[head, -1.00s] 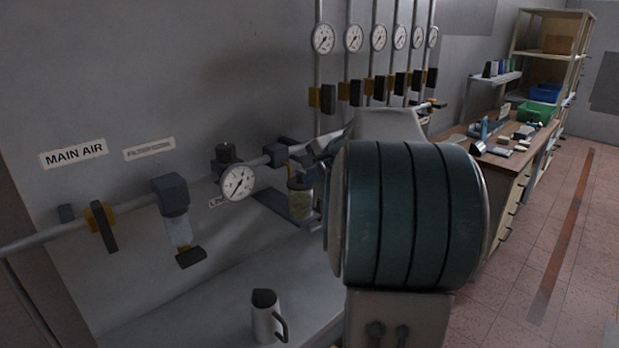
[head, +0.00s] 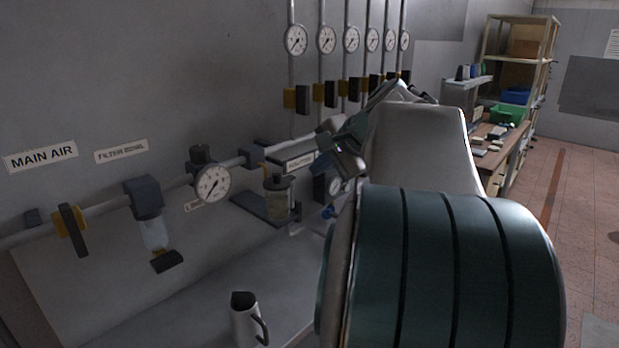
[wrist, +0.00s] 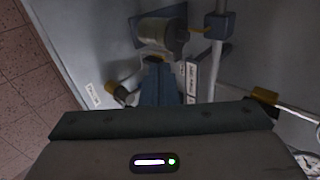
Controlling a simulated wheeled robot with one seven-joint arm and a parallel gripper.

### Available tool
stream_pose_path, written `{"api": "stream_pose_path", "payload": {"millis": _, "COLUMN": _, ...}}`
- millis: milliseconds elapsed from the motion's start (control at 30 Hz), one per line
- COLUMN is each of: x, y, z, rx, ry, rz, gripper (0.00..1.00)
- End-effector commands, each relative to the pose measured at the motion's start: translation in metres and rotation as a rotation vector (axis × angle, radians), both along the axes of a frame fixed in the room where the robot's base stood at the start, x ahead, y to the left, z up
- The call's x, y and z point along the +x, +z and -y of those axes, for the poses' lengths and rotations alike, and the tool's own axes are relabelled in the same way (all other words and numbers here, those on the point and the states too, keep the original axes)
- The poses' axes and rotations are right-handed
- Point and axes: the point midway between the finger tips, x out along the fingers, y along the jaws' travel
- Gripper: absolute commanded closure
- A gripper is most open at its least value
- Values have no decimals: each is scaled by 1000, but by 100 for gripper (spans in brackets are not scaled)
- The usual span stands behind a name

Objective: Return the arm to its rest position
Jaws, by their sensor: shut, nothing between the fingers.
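My gripper (wrist: 157,68) is shut and empty in the wrist view, its two dark teal fingers together. Beyond it are the lubricator-like bowl and the air pipe on the wall. In the head view my gripper (head: 345,150) shows small and partly hidden, in front of the wall pipe and right of the round gauge. My arm's large teal joint and pale link fill the lower right centre and hide part of the pipe run and bench.
The main pipe carries a yellow-mounted valve (head: 70,230), a filter bowl (head: 153,220), a gauge (head: 211,182) and a lubricator bowl (head: 277,197). A metal jug (head: 246,318) stands below. A workbench (head: 506,150) and shelf (head: 520,60) stand at right; the tiled floor there is open.

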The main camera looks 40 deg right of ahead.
Motion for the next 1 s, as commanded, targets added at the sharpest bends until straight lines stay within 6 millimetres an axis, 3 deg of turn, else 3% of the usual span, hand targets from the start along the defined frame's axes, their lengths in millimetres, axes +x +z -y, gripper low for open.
{"api": "stream_pose_path", "payload": {"millis": 367, "x": -12, "y": 9, "z": 0, "rx": 0, "ry": 1, "rz": -2, "gripper": 100}}
{"api": "stream_pose_path", "payload": {"millis": 467, "x": -11, "y": 1, "z": -14, "rx": -21, "ry": 41, "rz": -23, "gripper": 100}}
{"api": "stream_pose_path", "payload": {"millis": 567, "x": -16, "y": -24, "z": -52, "rx": -81, "ry": 152, "rz": -78, "gripper": 100}}
{"api": "stream_pose_path", "payload": {"millis": 667, "x": -30, "y": -62, "z": -106, "rx": -191, "ry": 334, "rz": -155, "gripper": 100}}
{"api": "stream_pose_path", "payload": {"millis": 800, "x": -69, "y": -121, "z": -176, "rx": -403, "ry": 643, "rz": -257, "gripper": 100}}
{"api": "stream_pose_path", "payload": {"millis": 900, "x": -101, "y": -156, "z": -208, "rx": -557, "ry": 850, "rz": -305, "gripper": 100}}
{"api": "stream_pose_path", "payload": {"millis": 1000, "x": -128, "y": -184, "z": -226, "rx": -686, "ry": 1017, "rz": -335, "gripper": 100}}
